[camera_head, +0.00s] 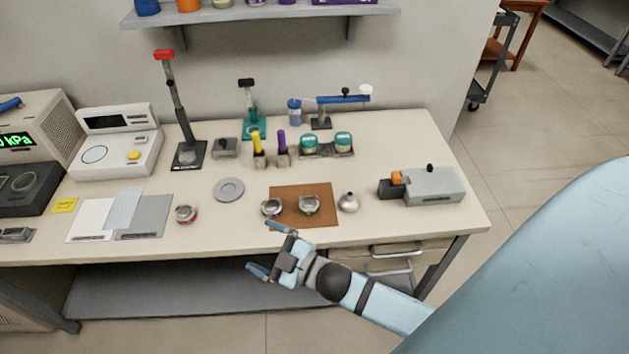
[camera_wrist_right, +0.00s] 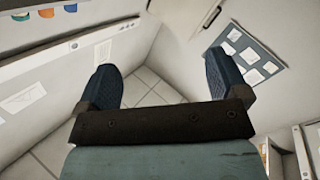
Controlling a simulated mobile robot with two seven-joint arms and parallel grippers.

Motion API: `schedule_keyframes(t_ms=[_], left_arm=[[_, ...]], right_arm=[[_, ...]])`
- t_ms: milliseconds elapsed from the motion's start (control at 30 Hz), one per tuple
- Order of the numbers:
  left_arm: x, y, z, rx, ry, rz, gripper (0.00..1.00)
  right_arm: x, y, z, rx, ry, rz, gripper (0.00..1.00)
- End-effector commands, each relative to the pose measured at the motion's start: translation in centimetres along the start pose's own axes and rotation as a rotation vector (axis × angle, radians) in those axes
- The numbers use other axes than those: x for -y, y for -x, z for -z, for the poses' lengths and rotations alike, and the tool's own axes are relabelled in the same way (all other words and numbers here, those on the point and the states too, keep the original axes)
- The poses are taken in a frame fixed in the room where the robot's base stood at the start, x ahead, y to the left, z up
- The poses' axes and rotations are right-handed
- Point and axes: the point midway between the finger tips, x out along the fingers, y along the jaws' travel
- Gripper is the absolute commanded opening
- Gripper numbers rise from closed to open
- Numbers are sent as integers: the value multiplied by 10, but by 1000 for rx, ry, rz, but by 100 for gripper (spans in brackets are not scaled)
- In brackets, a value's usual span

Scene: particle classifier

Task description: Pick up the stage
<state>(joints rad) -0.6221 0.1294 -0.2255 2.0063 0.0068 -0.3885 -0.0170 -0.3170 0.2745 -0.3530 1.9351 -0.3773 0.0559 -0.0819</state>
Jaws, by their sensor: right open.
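My right gripper (camera_head: 268,249) is open and empty in front of the bench's front edge, its fingers pointing left. The right wrist view also shows this gripper (camera_wrist_right: 165,82), with its two dark blue fingers wide apart and nothing between them. I cannot tell for sure which thing is the stage. A flat round grey disc (camera_head: 229,189) lies on the bench, and a grey block device with an orange part (camera_head: 432,186) stands at the right end. Both are clear of my gripper. My left gripper is not in view.
Small round metal pots (camera_head: 271,208) stand on and beside a brown mat (camera_head: 290,192), close beyond my right gripper. Stands, yellow and purple tools and teal-lidded jars (camera_head: 343,141) fill the back. Flat plates (camera_head: 145,220) lie at left. A drawer (camera_head: 392,252) is under the bench.

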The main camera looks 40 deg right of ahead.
Motion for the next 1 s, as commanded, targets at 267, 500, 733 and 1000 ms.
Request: schedule_keyframes(t_ms=[267,500,733,1000], left_arm=[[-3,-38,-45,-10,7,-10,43],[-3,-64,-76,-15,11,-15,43],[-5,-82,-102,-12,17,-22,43],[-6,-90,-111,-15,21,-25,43]], right_arm=[[11,-66,54,-814,888,174,92],[9,-68,-16,-1306,1620,627,92],[-91,-66,-115,-1393,2088,1325,92],[-185,-52,-148,-1243,2191,1828,92]])
